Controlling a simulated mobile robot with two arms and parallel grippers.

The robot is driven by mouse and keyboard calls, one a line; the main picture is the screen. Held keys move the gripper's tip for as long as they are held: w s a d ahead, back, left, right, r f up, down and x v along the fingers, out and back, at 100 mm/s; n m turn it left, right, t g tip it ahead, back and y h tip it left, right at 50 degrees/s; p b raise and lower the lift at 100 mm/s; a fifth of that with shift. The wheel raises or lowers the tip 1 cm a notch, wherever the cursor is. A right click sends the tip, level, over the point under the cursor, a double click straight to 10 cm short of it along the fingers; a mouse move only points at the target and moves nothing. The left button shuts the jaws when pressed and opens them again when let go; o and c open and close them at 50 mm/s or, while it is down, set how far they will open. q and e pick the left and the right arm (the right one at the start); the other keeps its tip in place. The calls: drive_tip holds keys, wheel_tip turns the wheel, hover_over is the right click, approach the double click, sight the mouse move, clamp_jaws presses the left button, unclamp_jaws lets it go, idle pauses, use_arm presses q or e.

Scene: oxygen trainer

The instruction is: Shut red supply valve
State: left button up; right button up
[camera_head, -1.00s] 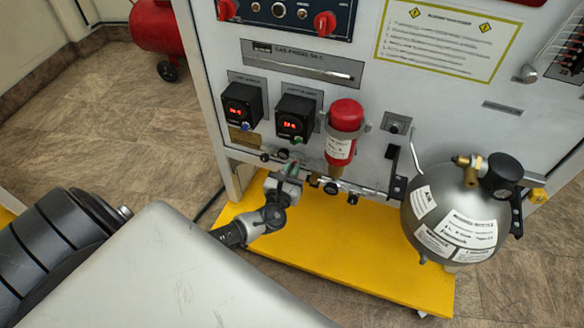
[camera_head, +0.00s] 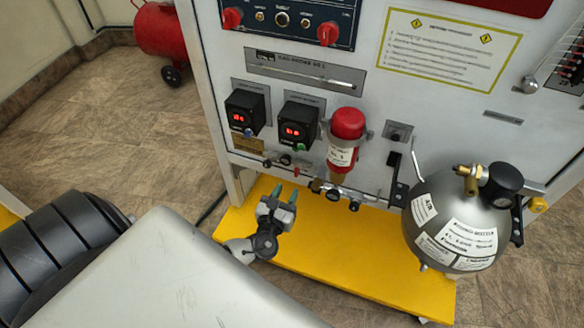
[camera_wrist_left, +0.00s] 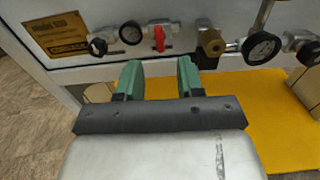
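The red supply valve (camera_wrist_left: 159,38) shows in the left wrist view as a small red handle on the pipe row, pointing up and down across the pipe. In the head view it is a small red spot (camera_head: 297,172) below the two black displays. My left gripper (camera_head: 284,192) is below and in front of the pipe row, apart from the valve. Its green fingers (camera_wrist_left: 160,76) are spread with nothing between them, and the valve lies beyond the gap. My right gripper is not in view.
Gauges (camera_wrist_left: 260,47) and fittings sit beside the valve on the pipe row. A red cylinder (camera_head: 346,138) hangs just above right. A grey air bottle (camera_head: 436,215) stands further right. The yellow base plate (camera_head: 340,255) below is largely clear.

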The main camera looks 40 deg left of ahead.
use_arm(q)
drive_tip(key=shift+v, duration=2.3)
